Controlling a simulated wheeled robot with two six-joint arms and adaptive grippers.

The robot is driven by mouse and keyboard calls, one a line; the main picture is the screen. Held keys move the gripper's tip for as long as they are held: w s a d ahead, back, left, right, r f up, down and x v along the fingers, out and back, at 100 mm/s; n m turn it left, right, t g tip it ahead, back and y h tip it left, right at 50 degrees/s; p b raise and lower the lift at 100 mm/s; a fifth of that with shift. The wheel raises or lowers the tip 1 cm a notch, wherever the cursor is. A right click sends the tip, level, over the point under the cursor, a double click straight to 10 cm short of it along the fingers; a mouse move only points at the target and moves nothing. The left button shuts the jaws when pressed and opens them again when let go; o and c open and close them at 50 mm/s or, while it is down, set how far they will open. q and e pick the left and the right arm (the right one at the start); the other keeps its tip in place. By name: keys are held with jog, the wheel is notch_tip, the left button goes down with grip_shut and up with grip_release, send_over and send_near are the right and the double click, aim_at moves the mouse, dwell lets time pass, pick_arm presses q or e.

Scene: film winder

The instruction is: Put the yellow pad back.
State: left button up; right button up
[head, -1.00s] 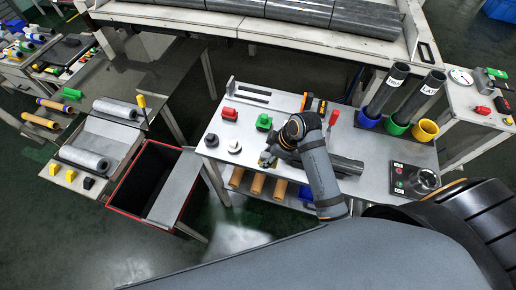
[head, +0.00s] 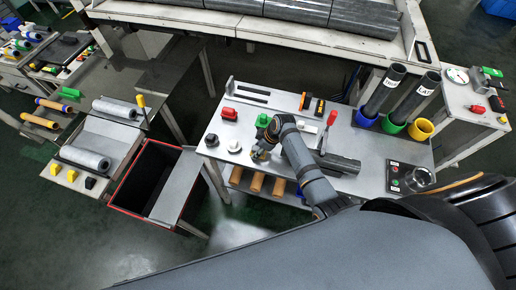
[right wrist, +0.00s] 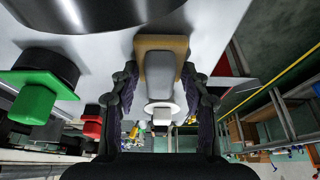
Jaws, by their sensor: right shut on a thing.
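The yellow pad (right wrist: 180,43) shows in the right wrist view as a tan-yellow block with a rounded grey handle. My right gripper (right wrist: 162,100) is shut on the handle, with one finger on each side. In the head view the same gripper (head: 261,153) is over the left part of the white worktable (head: 290,183). A small yellowish bit of the pad shows there below the fingers. Whether the pad touches the table cannot be told. My left gripper is not in view.
A white round pad (head: 234,145) and a black one (head: 211,139) stand left of the gripper. A green block (head: 263,120) and a red block (head: 229,114) stand behind. Dark tubes (head: 382,90) stand in coloured cups at the right. A red-rimmed bin (head: 148,146) is at the left.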

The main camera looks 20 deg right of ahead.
jog(key=o, duration=1.2)
jog(key=shift+f, duration=0.1)
jog(key=shift+r, duration=0.2)
jog(key=shift+d+r, duration=0.15)
jog(key=shift+r, duration=0.15)
jog(key=b+v, duration=0.1)
jog(key=v, duration=1)
jog(key=shift+s+r, duration=0.1)
jog(key=shift+r, duration=0.05)
